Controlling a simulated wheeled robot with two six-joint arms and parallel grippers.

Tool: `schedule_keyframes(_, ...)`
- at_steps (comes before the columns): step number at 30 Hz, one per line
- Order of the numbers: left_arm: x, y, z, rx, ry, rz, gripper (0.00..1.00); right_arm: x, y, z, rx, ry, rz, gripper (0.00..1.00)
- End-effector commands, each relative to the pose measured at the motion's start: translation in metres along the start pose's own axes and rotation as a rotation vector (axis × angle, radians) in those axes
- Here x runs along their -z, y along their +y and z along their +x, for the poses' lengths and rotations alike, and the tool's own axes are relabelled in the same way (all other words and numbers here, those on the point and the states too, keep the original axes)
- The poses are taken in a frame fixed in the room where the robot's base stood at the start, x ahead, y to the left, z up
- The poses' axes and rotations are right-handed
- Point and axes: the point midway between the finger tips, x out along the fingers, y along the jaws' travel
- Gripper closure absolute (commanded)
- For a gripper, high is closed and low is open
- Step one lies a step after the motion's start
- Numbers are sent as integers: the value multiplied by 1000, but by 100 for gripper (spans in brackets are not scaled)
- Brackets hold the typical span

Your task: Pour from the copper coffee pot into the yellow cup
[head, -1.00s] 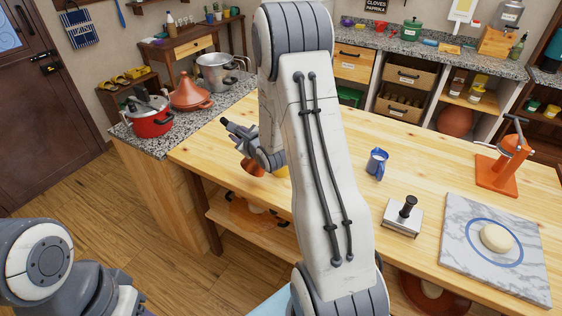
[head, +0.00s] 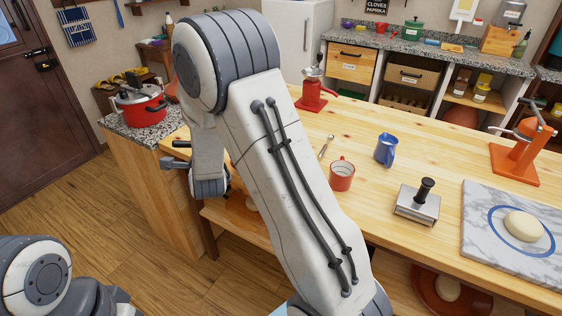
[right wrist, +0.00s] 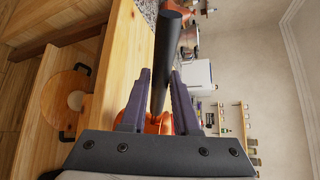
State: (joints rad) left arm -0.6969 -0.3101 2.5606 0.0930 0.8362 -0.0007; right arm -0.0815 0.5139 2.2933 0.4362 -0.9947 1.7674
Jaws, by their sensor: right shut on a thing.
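My right gripper (right wrist: 160,74) is shut on the long black handle (right wrist: 172,38) of the copper coffee pot (right wrist: 160,123). The pot's orange body shows only in part between and behind the fingers in the right wrist view. In the head view my right gripper (head: 175,162) is at the table's left end, partly behind my arm, with a black handle end (head: 181,144) showing; the pot body is hidden there. I do not see the yellow cup; my right arm covers much of the table. My left gripper is out of view.
A red cup (head: 342,177), blue pitcher (head: 386,149), spoon (head: 326,147) and red grinder (head: 313,95) stand or lie right of my arm. A metal tamper-like block (head: 417,204) and marble slab (head: 480,244) are further right. A red pot (head: 141,108) sits on the left counter.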

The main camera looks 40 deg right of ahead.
Motion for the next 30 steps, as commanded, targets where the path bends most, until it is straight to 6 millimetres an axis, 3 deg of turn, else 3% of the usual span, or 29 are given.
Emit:
schedule_keyframes(1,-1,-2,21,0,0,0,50,-8,28,5,19,2,-71,100)
schedule_keyframes(5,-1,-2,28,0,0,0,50,-17,42,4,53,33,-184,100)
schedule_keyframes(12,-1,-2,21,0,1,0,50,-21,34,2,58,40,-196,100)
schedule_keyframes(24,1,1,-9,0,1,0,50,-62,-5,-17,57,39,-194,100)
schedule_keyframes(30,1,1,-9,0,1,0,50,-64,-6,-18,56,41,-194,100)
